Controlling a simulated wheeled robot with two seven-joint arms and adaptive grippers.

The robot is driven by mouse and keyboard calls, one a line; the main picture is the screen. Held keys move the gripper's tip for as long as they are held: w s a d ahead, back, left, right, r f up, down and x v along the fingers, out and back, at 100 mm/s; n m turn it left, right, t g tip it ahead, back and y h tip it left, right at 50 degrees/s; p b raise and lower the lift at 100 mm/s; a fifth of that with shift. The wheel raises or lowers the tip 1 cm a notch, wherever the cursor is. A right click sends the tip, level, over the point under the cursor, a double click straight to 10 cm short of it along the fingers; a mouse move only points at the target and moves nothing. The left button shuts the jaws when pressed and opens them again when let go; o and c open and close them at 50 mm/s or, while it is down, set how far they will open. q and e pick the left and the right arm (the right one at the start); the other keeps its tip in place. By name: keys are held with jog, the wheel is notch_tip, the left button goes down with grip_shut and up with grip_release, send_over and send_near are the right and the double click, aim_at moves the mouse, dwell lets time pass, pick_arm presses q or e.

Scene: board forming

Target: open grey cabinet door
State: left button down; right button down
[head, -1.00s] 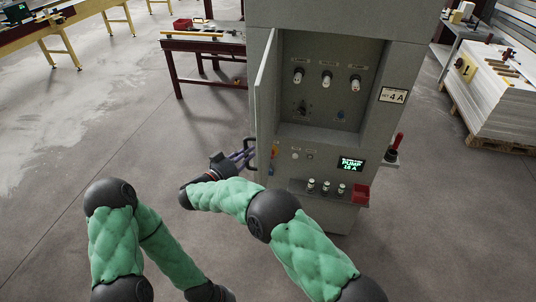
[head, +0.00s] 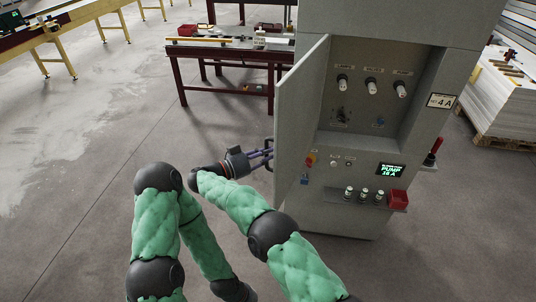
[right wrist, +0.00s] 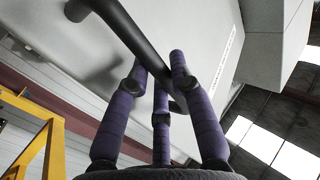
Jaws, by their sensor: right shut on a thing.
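The grey cabinet (head: 345,205) stands right of centre in the head view. Its door (head: 299,110) is hinged on the left side and stands swung open, showing the recess with several knobs inside. A dark bar handle (head: 268,153) is on the door's outer face. My right gripper (head: 266,156) is shut on the handle; in the right wrist view its purple fingers (right wrist: 160,95) close around the dark handle bar (right wrist: 130,32). The door's outer face (right wrist: 190,40) fills the upper part there. My left arm shows at lower left, but I cannot make out its gripper.
A dark red workbench (head: 225,55) stands behind and left of the cabinet. A shelf (head: 350,196) with several small parts and a red bin (head: 398,199) juts from the cabinet front. A pallet stack (head: 508,95) is at far right. The floor at left is clear.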

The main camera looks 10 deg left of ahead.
pick_arm(q)
jog(key=shift+a, duration=0.15)
pick_arm(e)
jog(key=shift+a, duration=0.1)
jog(key=c, duration=1.1)
grip_release()
jog(key=shift+w, duration=0.1)
